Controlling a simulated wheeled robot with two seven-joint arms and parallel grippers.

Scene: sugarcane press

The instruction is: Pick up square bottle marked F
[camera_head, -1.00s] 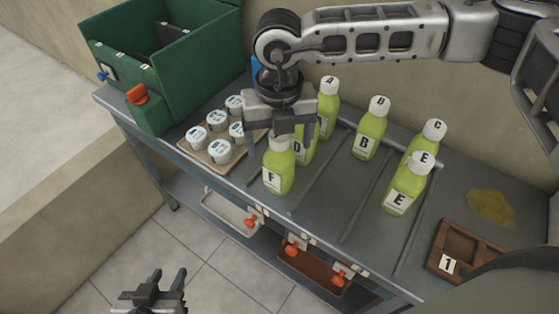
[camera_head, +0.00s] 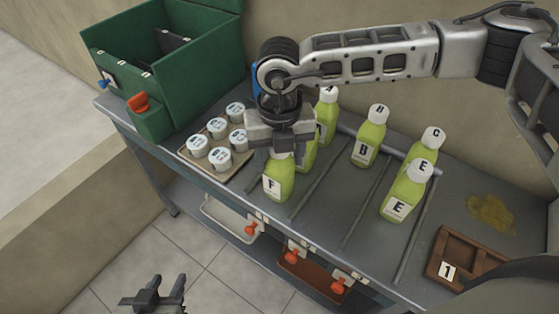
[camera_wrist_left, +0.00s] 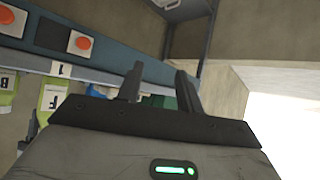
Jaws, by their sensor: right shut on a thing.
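The square bottle marked F (camera_head: 278,186) is green-yellow with a white label and stands upright at the near left of the bottle group on the grey table. My right gripper (camera_head: 281,152) comes down from above and is shut on its cap, which the fingers mostly hide. Bottle F also shows at the left of the left wrist view (camera_wrist_left: 50,101), tilted in the picture. My left gripper (camera_head: 165,286) is open and empty, low in front of the table; its two fingers stand apart in the left wrist view (camera_wrist_left: 160,82).
Another bottle (camera_head: 309,152) stands close behind F, partly hidden. Bottles A (camera_head: 326,112), B (camera_head: 368,143), C (camera_head: 428,143) and E (camera_head: 405,190) stand rightward. White-lidded cups on a tray (camera_head: 244,153) and a green box (camera_head: 205,70) are left. A brown wooden tray (camera_head: 470,252) is right.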

